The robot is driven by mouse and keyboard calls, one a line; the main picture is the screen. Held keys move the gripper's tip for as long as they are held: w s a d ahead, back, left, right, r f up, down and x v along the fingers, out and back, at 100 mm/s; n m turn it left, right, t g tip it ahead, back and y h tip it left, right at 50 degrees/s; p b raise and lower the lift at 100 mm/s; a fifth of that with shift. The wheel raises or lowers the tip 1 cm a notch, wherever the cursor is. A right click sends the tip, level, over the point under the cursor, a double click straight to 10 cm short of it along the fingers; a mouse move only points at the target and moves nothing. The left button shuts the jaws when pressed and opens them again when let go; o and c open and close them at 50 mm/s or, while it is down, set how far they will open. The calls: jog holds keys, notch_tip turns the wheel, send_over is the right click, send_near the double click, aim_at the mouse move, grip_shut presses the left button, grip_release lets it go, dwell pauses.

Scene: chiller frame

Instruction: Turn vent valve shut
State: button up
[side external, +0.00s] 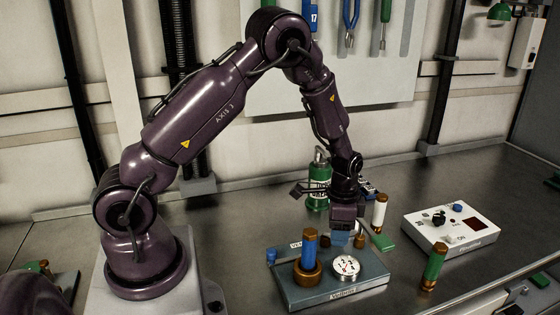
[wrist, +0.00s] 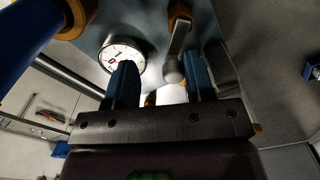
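The valve lever (wrist: 176,50), a grey handle with a rounded end on a brass-coloured fitting (wrist: 180,12), shows in the wrist view. I take it for the vent valve. My gripper (wrist: 160,75) is open, its two blue fingers apart, with the lever's rounded end appearing between them, nearer the right finger. I cannot tell whether they touch. In the side view my gripper (side external: 349,240) points down over the back right of the blue-grey valve box (side external: 320,293). It hides most of the lever there.
A white dial gauge (side external: 346,267) and a blue cylinder in a copper-coloured collar (side external: 310,248) stand on the box close to my gripper. A green bottle (side external: 318,185) stands behind. A white control box (side external: 455,232) and a green cylinder (side external: 434,264) are to the right.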

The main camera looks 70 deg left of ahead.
notch_tip(320, 180, up, 13)
jog(key=s+d+r+n+t, duration=0.1)
jog(key=s+d+r+n, duration=0.1)
jog(key=s+r, duration=0.3)
jog(key=s+d+r+n+t, duration=0.1)
jog(key=s+d+r+n, duration=0.2)
jog(key=s, duration=0.8)
jog(key=shift+d+r+t, duration=0.3)
jog(key=shift+d+r, duration=0.5)
jog(key=shift+r, duration=0.15)
jog(key=w+a+f+m+g, duration=0.1)
jog(key=w+a+f, duration=0.4)
jog(key=w, duration=0.4)
jog(key=w+a+f+g, duration=0.2)
jog(key=w+f, duration=0.4)
jog(key=w, duration=0.2)
notch_tip(320, 180, down, 12)
jog(key=shift+a, duration=0.1)
